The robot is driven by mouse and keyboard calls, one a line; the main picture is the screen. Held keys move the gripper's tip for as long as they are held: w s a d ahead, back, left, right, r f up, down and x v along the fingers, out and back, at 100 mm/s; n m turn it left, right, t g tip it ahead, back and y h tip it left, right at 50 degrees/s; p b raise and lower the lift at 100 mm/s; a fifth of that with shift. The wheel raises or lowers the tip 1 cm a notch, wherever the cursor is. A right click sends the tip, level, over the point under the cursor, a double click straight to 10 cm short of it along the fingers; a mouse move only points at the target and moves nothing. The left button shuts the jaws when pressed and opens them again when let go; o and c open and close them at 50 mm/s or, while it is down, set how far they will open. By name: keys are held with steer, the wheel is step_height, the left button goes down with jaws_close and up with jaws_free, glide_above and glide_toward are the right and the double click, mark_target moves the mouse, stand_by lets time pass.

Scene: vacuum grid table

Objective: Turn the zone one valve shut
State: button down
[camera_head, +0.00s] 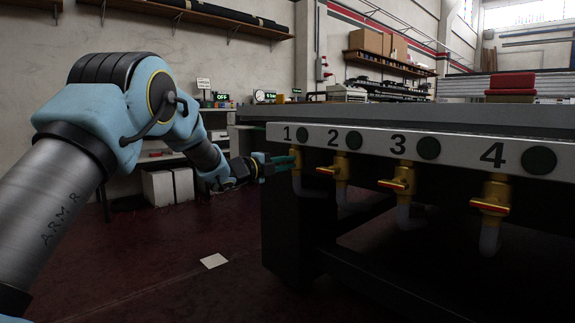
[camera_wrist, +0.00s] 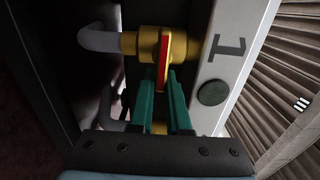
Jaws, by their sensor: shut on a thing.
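The zone one valve is a yellow brass fitting (camera_head: 297,158) under the number 1 on the table's white front rail; it also shows in the wrist view (camera_wrist: 128,44). Its red handle (camera_wrist: 164,50) lies crosswise to the pipe. My gripper (camera_head: 284,161) reaches it from the left. In the wrist view, the green fingers (camera_wrist: 161,88) stand on both sides of the handle's free end and are shut on it. The gripped end is partly hidden between the fingers. In the head view, the fingers hide most of this handle.
Valves two (camera_head: 338,168), three (camera_head: 401,180) and four (camera_head: 494,196) sit to the right along the rail (camera_head: 455,149), their red handles sideways. Grey pipes hang below them. A dark green disc (camera_wrist: 212,93) is beside the number 1. The floor at left is mostly clear, with a paper sheet (camera_head: 214,261).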

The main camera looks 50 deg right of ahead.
steer(key=shift+f, duration=0.15)
steer(key=c, duration=0.9)
jaws_free()
steer(key=a, duration=0.3)
steer(key=a+p, duration=0.1)
steer(key=a, duration=0.3)
steer(key=a+p, duration=0.1)
steer(key=a, duration=0.2)
steer(key=shift+w+a, duration=0.3)
steer(key=shift+a, duration=0.1)
